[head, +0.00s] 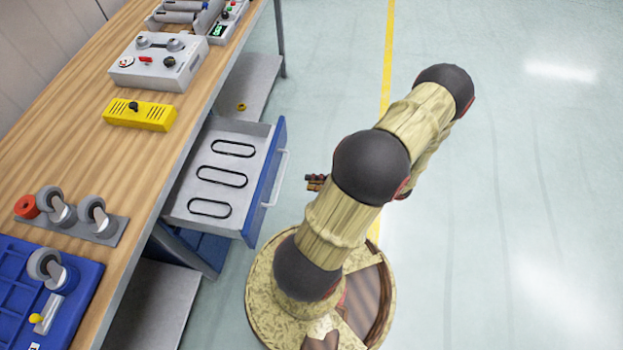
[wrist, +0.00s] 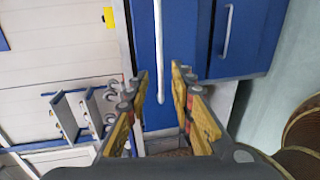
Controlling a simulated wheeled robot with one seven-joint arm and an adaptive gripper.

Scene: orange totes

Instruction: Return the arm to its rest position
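My arm (head: 335,225) rises from its round base and bends up and to the right, over the floor beside the workbench. My gripper (wrist: 160,78) is open and empty in the wrist view, with a clear gap between its fingers. In the head view only a small part of it shows, left of the arm; the rest is hidden behind the arm. It is apart from the open drawer (head: 180,205). In the wrist view, a blue front with a pale vertical handle (wrist: 222,30) lies beyond the fingers.
The wooden workbench (head: 75,120) runs along the left. The drawer, with several black oval outlines, sticks out towards my base. A yellow box (head: 140,115), a grey control box (head: 160,62) and a blue tray (head: 85,285) sit on the bench. Floor right of the yellow line (head: 388,60) is clear.

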